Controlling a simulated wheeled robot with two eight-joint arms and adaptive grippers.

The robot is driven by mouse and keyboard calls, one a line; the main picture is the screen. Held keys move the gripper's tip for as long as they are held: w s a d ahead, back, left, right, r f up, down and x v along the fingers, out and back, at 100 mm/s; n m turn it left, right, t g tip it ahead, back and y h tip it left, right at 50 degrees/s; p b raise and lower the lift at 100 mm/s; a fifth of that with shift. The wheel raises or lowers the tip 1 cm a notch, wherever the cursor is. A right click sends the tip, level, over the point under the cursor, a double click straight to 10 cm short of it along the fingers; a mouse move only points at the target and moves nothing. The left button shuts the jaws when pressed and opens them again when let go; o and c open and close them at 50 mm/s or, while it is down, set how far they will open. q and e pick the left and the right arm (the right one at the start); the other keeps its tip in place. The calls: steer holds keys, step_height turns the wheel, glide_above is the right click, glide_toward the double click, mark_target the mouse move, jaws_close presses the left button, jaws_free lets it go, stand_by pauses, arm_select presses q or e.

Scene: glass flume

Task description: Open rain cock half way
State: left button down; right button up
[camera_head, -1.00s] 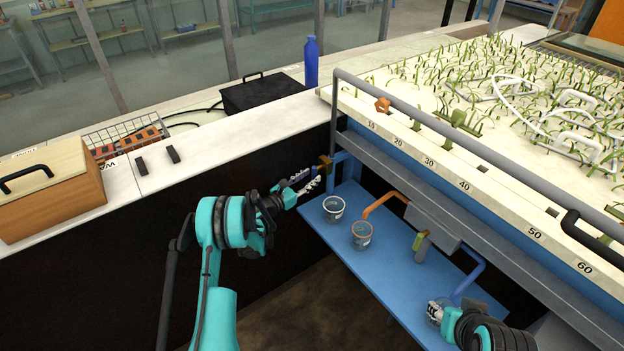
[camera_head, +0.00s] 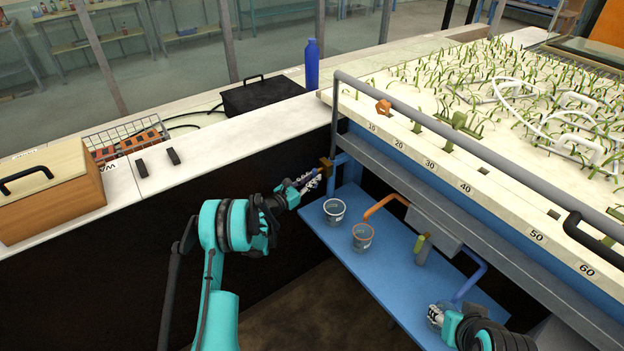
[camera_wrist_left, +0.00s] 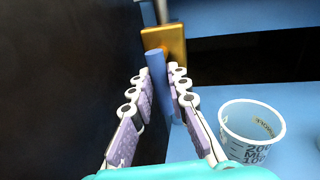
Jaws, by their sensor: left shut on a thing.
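The rain cock has a brass body (camera_head: 326,164) under the left end of the flume's frame. It also shows at the top of the left wrist view (camera_wrist_left: 170,42), with its blue lever (camera_wrist_left: 157,72) reaching down between the fingers. My left gripper (camera_head: 308,182) is shut on that blue lever, its two fingers on either side of it. The lever's lower end is partly hidden between the fingers.
An orange pipe (camera_head: 384,203) ends above the second cup. The dark bench side (camera_head: 200,180) lies close left of my left gripper.

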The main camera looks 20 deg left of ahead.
arm_select(q)
steer(key=shift+s+d+r+n+g, duration=0.15)
steer(key=shift+n+g, duration=0.15)
steer(key=shift+n, duration=1)
steer(key=shift+s+d+r+n+g, duration=0.15)
steer(key=shift+n+g, duration=0.15)
steer(key=shift+n, duration=1)
steer(key=shift+s+d+r+n+g, duration=0.15)
steer(key=shift+n+g, duration=0.15)
steer(key=shift+n, duration=1)
steer(key=shift+w+f, duration=0.1)
steer(key=c, duration=1.5)
jaws_free()
steer(key=shift+o, duration=0.2)
steer(key=v, duration=1.2)
